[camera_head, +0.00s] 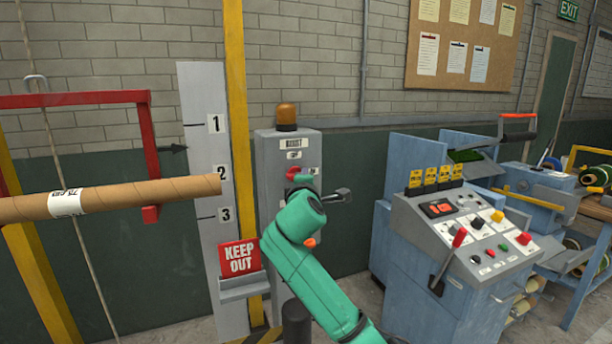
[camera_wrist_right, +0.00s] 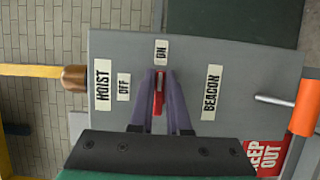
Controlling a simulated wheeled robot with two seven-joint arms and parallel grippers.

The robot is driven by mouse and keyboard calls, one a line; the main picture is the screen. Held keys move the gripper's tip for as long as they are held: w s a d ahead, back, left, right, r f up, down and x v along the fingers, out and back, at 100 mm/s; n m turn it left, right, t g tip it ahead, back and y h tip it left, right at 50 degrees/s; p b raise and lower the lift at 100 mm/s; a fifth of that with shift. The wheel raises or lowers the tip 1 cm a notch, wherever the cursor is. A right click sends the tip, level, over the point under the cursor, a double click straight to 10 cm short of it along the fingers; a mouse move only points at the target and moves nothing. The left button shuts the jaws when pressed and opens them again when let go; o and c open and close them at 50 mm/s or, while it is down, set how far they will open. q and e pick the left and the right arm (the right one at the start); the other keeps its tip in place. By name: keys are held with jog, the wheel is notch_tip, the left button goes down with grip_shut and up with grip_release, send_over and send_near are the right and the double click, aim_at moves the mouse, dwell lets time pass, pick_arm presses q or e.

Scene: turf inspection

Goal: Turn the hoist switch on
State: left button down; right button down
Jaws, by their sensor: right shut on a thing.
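The grey hoist box (camera_head: 270,165) stands at the middle of the head view, with an amber lamp on top. In the wrist view the red switch handle (camera_wrist_right: 158,95) lies between the purple fingers of my right gripper (camera_wrist_right: 159,76), which is shut on it. The handle lies in line with the ON label (camera_wrist_right: 162,52); the OFF label (camera_wrist_right: 123,87) is off to its left. In the head view my green right arm hides the gripper's fingers and part of the box. Some red of the switch (camera_head: 293,173) shows above the arm. My left gripper is not in view.
An orange-tipped lever (camera_wrist_right: 303,107) sticks out by the BEACON end of the box. A red KEEP OUT sign (camera_head: 239,258) stands left of the box. A cardboard tube (camera_head: 140,194) reaches in from the left. A blue control console (camera_head: 425,260) stands to the right.

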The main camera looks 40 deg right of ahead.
dwell(0.4)
jog(key=c, duration=0.9)
grip_release()
jog(key=shift+w+a, duration=0.1)
jog(key=shift+a, duration=0.05)
jog(key=shift+w, duration=0.15)
jog(key=shift+f, duration=0.1)
jog(key=b+v, duration=0.3)
jog(key=v, duration=1.1)
jog(key=shift+s+a, duration=0.1)
jog(key=shift+s, duration=0.15)
